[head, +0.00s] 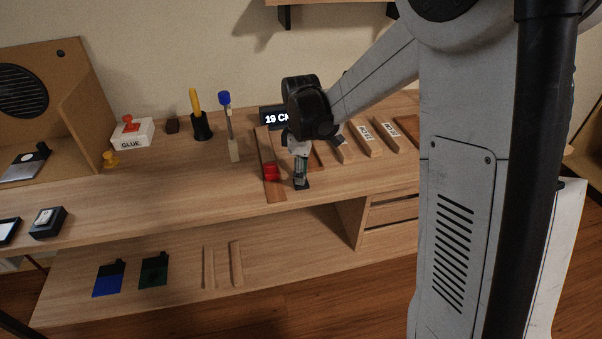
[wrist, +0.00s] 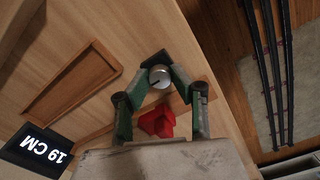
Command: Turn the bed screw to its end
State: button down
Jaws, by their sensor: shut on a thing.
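The bed screw (wrist: 160,76) shows in the wrist view as a round silver knob with a dark line across its face. My gripper (wrist: 162,80) has its green-and-black fingers closed on either side of the knob. A dark block (wrist: 153,60) lies right behind the knob. In the head view, my gripper (head: 301,183) points down at the front edge of the bench, and the screw is hidden by the fingers. A red block (head: 271,172) sits just left of the gripper on a narrow brown wooden strip (head: 275,192); the red block (wrist: 158,122) also shows in the wrist view.
A black display reading 19 CM (wrist: 38,150) stands behind the strip. Several labelled wooden blocks (head: 366,140) stand to the right. A stick with a blue top (head: 228,125), a pen cup (head: 200,125) and a glue box (head: 132,133) stand to the left.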

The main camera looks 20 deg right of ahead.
jog(key=c, duration=1.5)
grip_release()
notch_tip(320, 180, up, 12)
